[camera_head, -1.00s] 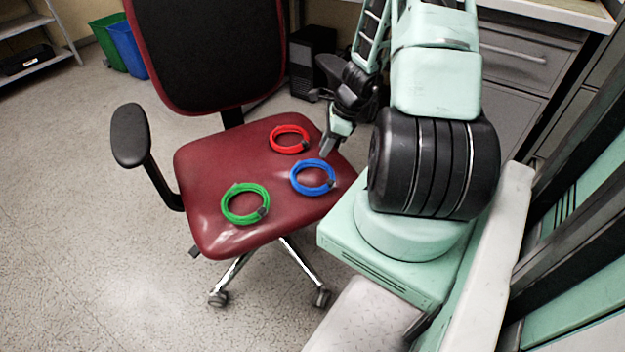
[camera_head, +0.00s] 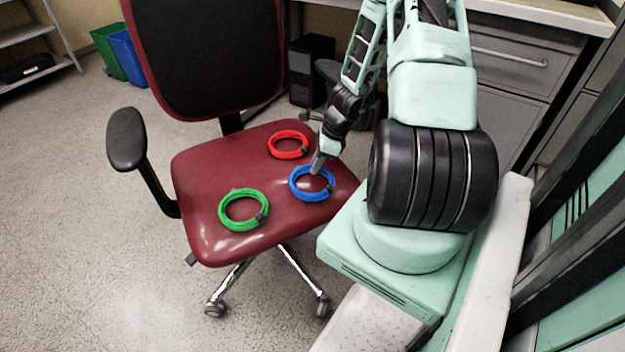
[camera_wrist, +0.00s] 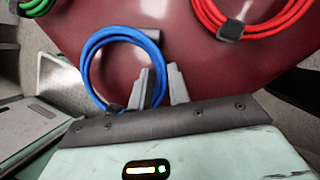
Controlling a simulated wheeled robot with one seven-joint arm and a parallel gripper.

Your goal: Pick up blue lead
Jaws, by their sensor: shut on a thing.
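The blue lead (camera_head: 312,196) is a coiled ring lying on the red seat of the office chair, near its right side. My gripper (camera_head: 317,170) reaches down to the far side of the coil. In the wrist view, the blue lead (camera_wrist: 92,62) is at upper left, and my gripper (camera_wrist: 162,82) has its grey fingers at the coil's right edge. The fingers are shut on the blue strands there, and partly hide them. The coil still appears to rest on the seat.
The red lead (camera_head: 289,144) lies just behind the blue one and the green lead (camera_head: 242,210) to its left, on the chair seat (camera_head: 200,170). The chair's armrest (camera_head: 127,140) stands at left and its backrest (camera_head: 210,60) behind. Grey drawers (camera_head: 510,70) stand at right.

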